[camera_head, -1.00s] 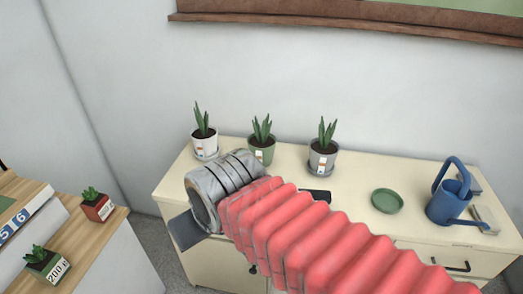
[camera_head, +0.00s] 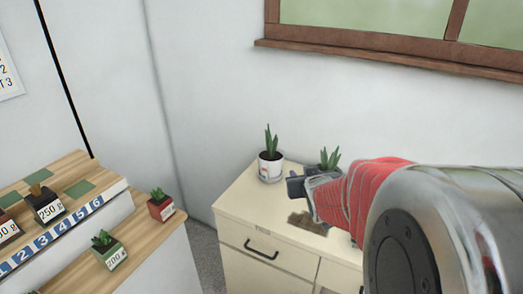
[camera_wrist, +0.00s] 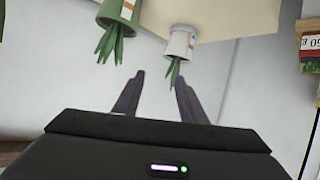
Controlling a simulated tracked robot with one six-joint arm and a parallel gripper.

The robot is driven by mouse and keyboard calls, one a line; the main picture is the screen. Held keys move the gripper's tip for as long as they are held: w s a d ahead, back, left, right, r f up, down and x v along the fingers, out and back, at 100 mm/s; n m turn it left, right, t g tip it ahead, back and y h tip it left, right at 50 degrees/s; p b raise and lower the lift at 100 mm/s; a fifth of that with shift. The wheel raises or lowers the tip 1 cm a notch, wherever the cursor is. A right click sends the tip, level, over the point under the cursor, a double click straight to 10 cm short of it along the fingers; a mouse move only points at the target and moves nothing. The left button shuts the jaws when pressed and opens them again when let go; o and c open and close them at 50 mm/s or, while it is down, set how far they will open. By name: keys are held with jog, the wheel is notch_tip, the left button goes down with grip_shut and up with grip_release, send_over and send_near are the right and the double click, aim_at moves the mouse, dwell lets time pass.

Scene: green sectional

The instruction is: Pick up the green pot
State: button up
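The green pot (camera_wrist: 120,9) holds a spiky plant and shows upside down at the top of the wrist view, left of centre and partly cut off. In the head view only its leaves (camera_head: 329,160) show; my gripper and arm hide the pot. A white pot (camera_wrist: 180,42) with a similar plant stands beside it, at the cabinet's back left corner in the head view (camera_head: 270,170). My gripper (camera_wrist: 159,76) is open and empty, its fingertips apart from both pots. In the head view my gripper (camera_head: 294,187) is near the white pot's right side.
The pots stand on a cream cabinet (camera_head: 240,203) against the wall. A wooden stepped display (camera_head: 140,232) at the left holds several small potted plants with weight labels. A window ledge (camera_head: 390,62) runs above. My arm covers the cabinet's right part.

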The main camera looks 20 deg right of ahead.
jog(key=w+d+f+t+h, duration=0.1)
jog(key=d+f+t, duration=0.15)
jog(key=d, duration=0.55)
jog(key=m+t, duration=0.1)
jog(key=t, duration=0.1)
send_near(331, 158)
jog(key=v, duration=0.3)
jog(key=shift+w+h, duration=0.2)
jog(key=shift+h, duration=0.2)
jog(key=x, duration=0.8)
jog(key=shift+w, duration=0.25)
jog(key=shift+x, duration=2.6)
jog(key=shift+a, duration=0.1)
